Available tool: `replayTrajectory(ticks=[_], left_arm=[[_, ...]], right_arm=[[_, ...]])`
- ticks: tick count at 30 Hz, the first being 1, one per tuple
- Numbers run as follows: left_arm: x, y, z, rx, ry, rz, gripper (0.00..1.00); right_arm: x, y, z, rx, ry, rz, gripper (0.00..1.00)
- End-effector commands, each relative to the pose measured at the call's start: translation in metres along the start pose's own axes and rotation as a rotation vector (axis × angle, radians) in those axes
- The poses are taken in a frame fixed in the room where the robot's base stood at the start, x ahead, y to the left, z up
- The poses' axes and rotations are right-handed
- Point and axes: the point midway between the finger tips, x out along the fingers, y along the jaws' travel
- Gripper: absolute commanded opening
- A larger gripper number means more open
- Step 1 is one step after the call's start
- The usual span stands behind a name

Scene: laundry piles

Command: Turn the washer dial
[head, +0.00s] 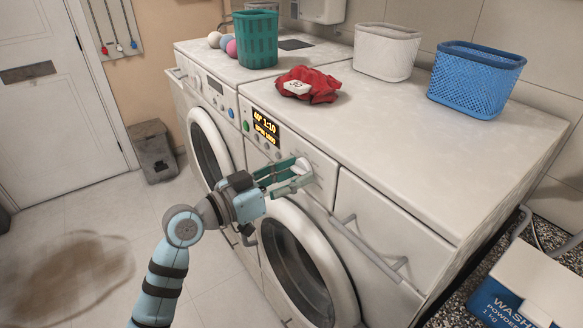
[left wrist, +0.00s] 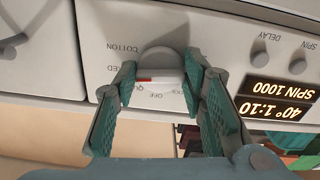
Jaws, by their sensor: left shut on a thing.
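The washer dial (head: 303,165) is a round pale knob on the front panel of the right-hand washer. In the left wrist view, the dial (left wrist: 160,60) appears upside down, with a raised grip bar and a red mark towards its left end. Labels around it include COTTON, QUICK and OFF; some are partly covered. My left gripper (head: 294,177) is shut on the dial, with one green-padded finger on each side in the left wrist view (left wrist: 160,76). The lit display (head: 265,127) reads 40°, 1:10 and SPIN 1000. My right gripper is not in view.
A red cloth (head: 308,84), a green basket (head: 256,40), a white basket (head: 386,52) and a blue basket (head: 475,80) stand on the worktop. A drawer handle (head: 368,248) juts out right of the dial. The round washer door (head: 345,290) is below.

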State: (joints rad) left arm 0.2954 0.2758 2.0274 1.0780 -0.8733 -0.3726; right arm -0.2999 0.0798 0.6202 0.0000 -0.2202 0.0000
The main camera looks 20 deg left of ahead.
Motion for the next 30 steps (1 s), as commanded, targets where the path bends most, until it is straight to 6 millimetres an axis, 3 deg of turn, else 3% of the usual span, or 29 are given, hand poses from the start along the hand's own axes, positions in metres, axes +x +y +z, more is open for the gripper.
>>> replayTrajectory(ticks=[1,8,9,12,23,26,30], left_arm=[[0.0,0.001,-0.004,-0.029,0.0,0.0,0.1],[0.0,0.0,-0.001,-0.034,0.003,0.0,0.1],[0.0,0.0,-0.001,-0.034,0.003,0.0,0.42],[0.0,0.0,-0.001,-0.034,0.002,0.0,0.58],[-0.004,-0.001,0.0,-0.032,0.0,-0.001,0.58],[-0.02,-0.001,0.001,-0.029,-0.003,-0.003,0.58],[-0.058,-0.001,0.002,-0.026,-0.009,-0.002,0.58]], right_arm=[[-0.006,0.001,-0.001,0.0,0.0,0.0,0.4],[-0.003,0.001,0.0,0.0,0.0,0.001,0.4],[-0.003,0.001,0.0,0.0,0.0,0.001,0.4],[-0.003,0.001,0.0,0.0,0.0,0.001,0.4],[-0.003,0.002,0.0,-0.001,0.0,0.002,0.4],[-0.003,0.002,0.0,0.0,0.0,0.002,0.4],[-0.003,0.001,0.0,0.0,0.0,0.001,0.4]])
